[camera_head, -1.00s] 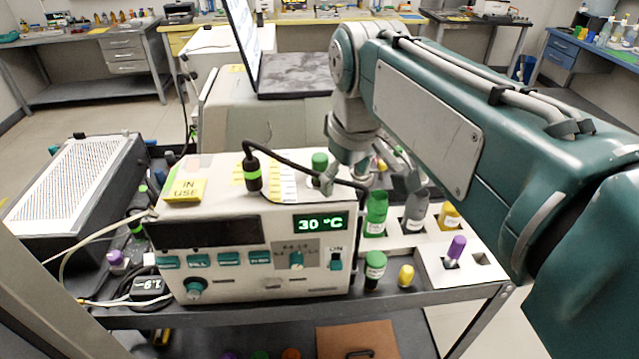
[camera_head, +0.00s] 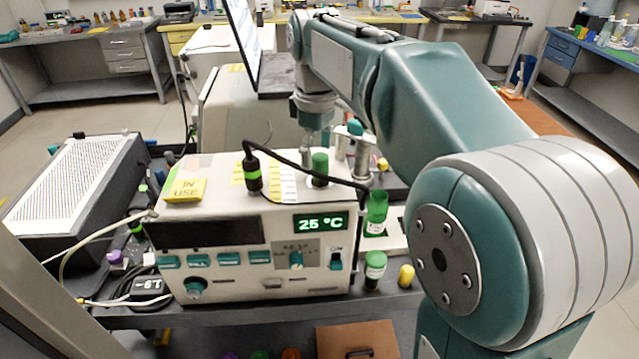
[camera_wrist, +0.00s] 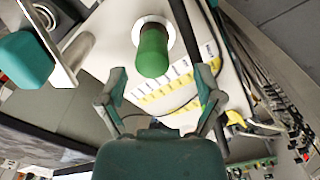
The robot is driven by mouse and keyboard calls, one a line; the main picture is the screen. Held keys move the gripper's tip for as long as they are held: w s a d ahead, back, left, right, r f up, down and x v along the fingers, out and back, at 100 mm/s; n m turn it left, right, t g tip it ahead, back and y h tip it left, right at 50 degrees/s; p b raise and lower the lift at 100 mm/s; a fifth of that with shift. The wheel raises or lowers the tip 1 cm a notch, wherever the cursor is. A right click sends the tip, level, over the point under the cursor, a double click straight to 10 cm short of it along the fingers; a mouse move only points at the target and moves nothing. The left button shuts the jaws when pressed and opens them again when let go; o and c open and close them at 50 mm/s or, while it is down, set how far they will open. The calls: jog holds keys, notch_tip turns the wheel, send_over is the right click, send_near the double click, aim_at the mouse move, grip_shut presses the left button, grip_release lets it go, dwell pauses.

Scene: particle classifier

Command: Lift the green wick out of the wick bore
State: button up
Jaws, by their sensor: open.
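The green wick (camera_head: 320,168) stands upright in the top of the white instrument (camera_head: 240,226). Its lower end is seated in the bore, which shows as a pale ring in the wrist view. The wick (camera_wrist: 153,52) shows there at the upper middle, ahead of my gripper's fingers. My gripper (camera_wrist: 160,74) is open and empty, one finger on each side of the wick's line. In the head view my gripper (camera_head: 312,142) is behind and above the wick, partly hidden. I cannot tell the exact gap to the wick.
A black cable arches from a black plug (camera_head: 253,175) across the instrument's top, close to the wick. A teal-topped metal bracket (camera_head: 355,140) stands behind it to the right. A green holder (camera_head: 376,210), a green-capped vial (camera_head: 374,268) and a yellow-capped one (camera_head: 406,275) are at the right.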

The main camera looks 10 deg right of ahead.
aim_at(319, 172)
jog(key=f, duration=0.5)
jog(key=shift+w+d+f, duration=0.15)
jog(key=shift+w+d, duration=0.1)
grip_shut()
